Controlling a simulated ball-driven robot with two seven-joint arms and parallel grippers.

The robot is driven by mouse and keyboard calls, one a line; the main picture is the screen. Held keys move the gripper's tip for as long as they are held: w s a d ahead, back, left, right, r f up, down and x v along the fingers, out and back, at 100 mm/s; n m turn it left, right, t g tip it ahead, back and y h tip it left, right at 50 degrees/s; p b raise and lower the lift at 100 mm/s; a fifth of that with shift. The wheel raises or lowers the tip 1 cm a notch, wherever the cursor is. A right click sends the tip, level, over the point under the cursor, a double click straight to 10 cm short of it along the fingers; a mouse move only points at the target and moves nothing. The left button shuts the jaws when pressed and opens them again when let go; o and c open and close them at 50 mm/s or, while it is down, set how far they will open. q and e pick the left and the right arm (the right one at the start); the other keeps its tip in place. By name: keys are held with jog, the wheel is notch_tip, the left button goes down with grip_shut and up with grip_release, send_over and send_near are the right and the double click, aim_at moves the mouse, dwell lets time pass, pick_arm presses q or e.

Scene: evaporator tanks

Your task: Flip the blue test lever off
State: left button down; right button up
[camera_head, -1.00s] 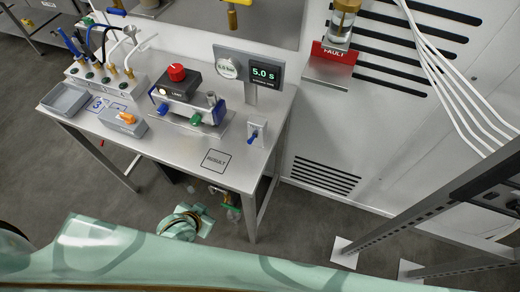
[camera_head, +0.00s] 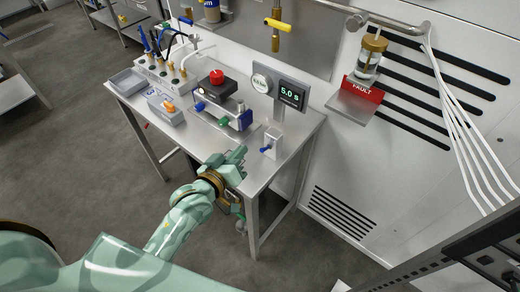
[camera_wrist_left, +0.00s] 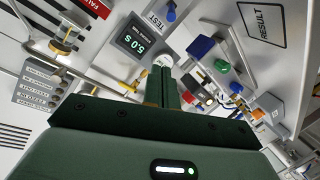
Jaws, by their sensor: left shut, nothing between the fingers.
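The blue test lever (camera_head: 265,149) sticks out from the front of a small light-grey box (camera_head: 274,139) at the right end of the steel bench. In the left wrist view, the blue lever (camera_wrist_left: 171,12) is at the top, beside the TEST label (camera_wrist_left: 155,21). My left gripper (camera_head: 241,153) is shut and empty, over the bench's front edge, a little left of the lever and apart from it. In the left wrist view, its closed fingers (camera_wrist_left: 163,65) point up the picture, below the lever. My right gripper is in neither view.
A display reading 5.0 s (camera_head: 291,95) and a round gauge (camera_head: 261,83) stand behind the lever. A device with a red knob (camera_head: 217,77) and blue and green parts is to the left. A red FAULT shelf (camera_head: 361,90) is on the wall at right.

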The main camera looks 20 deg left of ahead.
aim_at(265, 149)
pick_arm(q)
jog(key=w+d+f+b, duration=0.1)
jog(key=w, duration=0.1)
jog(key=w+f+b, duration=0.1)
jog(key=w+f, duration=0.1)
jog(key=w, duration=0.1)
jog(key=w+d+f+b, duration=0.1)
jog(key=w+f, duration=0.1)
jog(key=shift+w+d, duration=0.3)
jog(key=shift+d, duration=0.05)
jog(key=shift+f, duration=0.1)
dwell(0.5)
